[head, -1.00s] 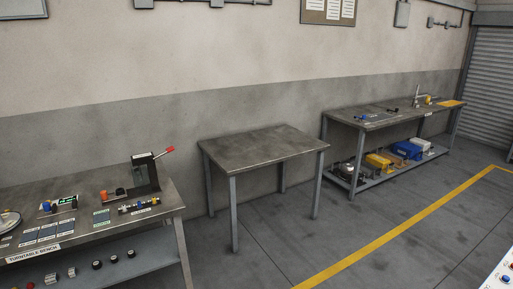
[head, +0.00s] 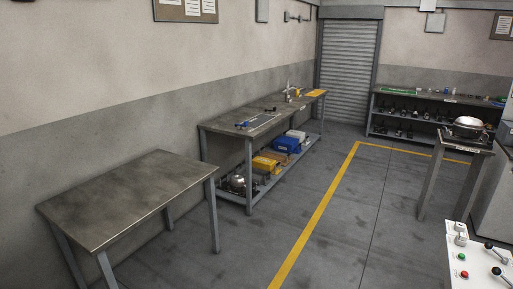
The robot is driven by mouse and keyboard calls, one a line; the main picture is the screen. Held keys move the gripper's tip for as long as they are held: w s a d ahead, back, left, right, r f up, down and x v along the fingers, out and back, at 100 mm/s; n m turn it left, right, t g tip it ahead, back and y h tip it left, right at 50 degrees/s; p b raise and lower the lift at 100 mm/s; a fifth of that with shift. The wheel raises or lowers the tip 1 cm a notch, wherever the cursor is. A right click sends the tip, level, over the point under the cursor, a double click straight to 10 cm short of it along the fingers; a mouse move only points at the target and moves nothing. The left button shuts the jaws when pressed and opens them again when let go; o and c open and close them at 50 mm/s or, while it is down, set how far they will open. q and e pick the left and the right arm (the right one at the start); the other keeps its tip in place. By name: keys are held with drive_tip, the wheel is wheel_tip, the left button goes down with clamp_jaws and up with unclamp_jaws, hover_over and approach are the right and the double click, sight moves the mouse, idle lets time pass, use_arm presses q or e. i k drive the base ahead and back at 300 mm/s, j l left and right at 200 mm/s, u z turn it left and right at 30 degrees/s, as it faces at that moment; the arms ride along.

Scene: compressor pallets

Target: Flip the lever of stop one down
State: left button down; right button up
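A white control panel (head: 475,262) is cut off by the lower right corner of the head view. It carries black-knobbed levers; one lever (head: 497,252) is at its far side and another lever (head: 501,274) is nearer. I cannot tell which of them belongs to stop one, nor read any label. A green button (head: 461,257) and a red button (head: 464,275) sit on the panel's left part. Neither of my grippers is in view.
An empty metal table (head: 130,195) stands at left. A long workbench (head: 225,124) with boxes on its lower shelf lies along the wall. Grey floor with a yellow line (head: 325,205) is clear between.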

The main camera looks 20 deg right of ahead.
sight(488, 245)
drive_tip(key=i+l+z, duration=0.1)
drive_tip(key=i+z, duration=0.5)
drive_tip(key=z, duration=0.2)
drive_tip(key=i+z, duration=0.4)
drive_tip(key=i+j+z, duration=0.15)
drive_tip(key=z, duration=0.2)
drive_tip(key=i+z, duration=0.25)
drive_tip(key=z, duration=0.15)
drive_tip(key=i+j+z, duration=0.2)
drive_tip(key=z, duration=0.2)
drive_tip(key=i+j+z, duration=0.2)
drive_tip(key=z, duration=0.2)
drive_tip(key=i+j+z, duration=0.2)
drive_tip(key=z, duration=0.2)
drive_tip(key=i+j+z, duration=0.3)
drive_tip(key=j+z, duration=0.25)
drive_tip(key=i+j+z, duration=0.15)
drive_tip(key=j+z, duration=0.15)
drive_tip(key=j, duration=0.2)
drive_tip(key=i+j+z, duration=0.1)
drive_tip(key=j+z, duration=0.15)
drive_tip(key=j, duration=0.15)
drive_tip(key=j+z, duration=0.3)
drive_tip(key=i+j, duration=0.05)
drive_tip(key=j, duration=0.05)
